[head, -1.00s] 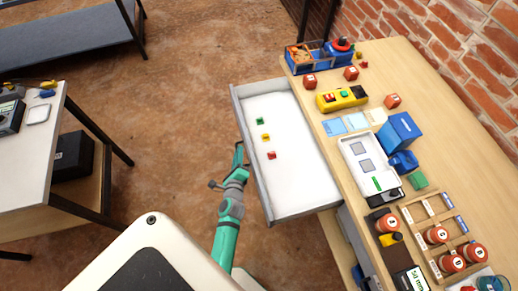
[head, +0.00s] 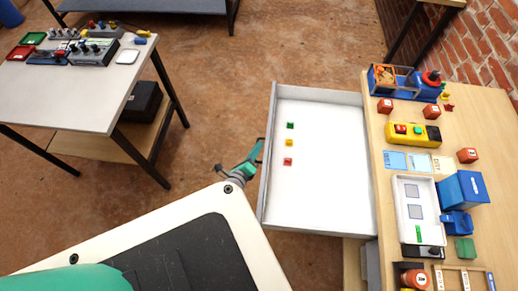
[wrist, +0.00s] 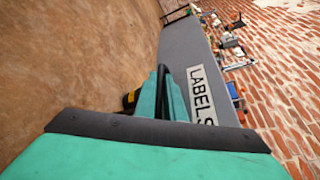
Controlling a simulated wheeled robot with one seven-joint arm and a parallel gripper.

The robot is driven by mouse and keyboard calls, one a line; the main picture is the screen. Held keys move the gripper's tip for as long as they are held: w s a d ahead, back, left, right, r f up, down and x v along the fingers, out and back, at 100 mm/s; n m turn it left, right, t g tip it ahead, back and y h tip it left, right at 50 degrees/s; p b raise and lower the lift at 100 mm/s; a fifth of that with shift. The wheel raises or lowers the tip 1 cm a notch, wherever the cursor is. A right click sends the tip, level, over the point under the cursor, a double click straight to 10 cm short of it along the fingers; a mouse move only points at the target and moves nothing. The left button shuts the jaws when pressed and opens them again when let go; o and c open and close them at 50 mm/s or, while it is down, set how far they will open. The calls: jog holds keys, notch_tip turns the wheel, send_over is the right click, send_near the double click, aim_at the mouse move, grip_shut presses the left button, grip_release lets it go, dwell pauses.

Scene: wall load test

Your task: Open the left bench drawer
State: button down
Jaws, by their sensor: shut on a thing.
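The left bench drawer (head: 330,195) stands pulled out from the bench, its white tray floor showing. Three small blocks lie in it: a green block (head: 290,125), a yellow block (head: 289,143) and a red block (head: 287,161). My gripper (head: 257,155) is at the outer side of the drawer front, partly hidden by it. In the wrist view, my gripper (wrist: 168,78) is shut on the dark drawer handle (wrist: 161,74), mostly hidden between the teal fingers. The grey drawer front (wrist: 190,48) carries a "LABELS" plate (wrist: 201,94).
The wooden bench (head: 480,125) at right carries a yellow button box (head: 412,134), a white tray (head: 405,190) and a blue box (head: 462,190). A side table (head: 75,95) with devices stands at left. Bare brown floor (head: 215,85) lies between them.

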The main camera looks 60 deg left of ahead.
jog(key=c, duration=2.1)
grip_release()
jog(key=shift+s+d, duration=0.1)
jog(key=v, duration=1)
jog(key=shift+s+d, duration=0.2)
jog(key=shift+s, duration=0.05)
jog(key=shift+w, duration=0.1)
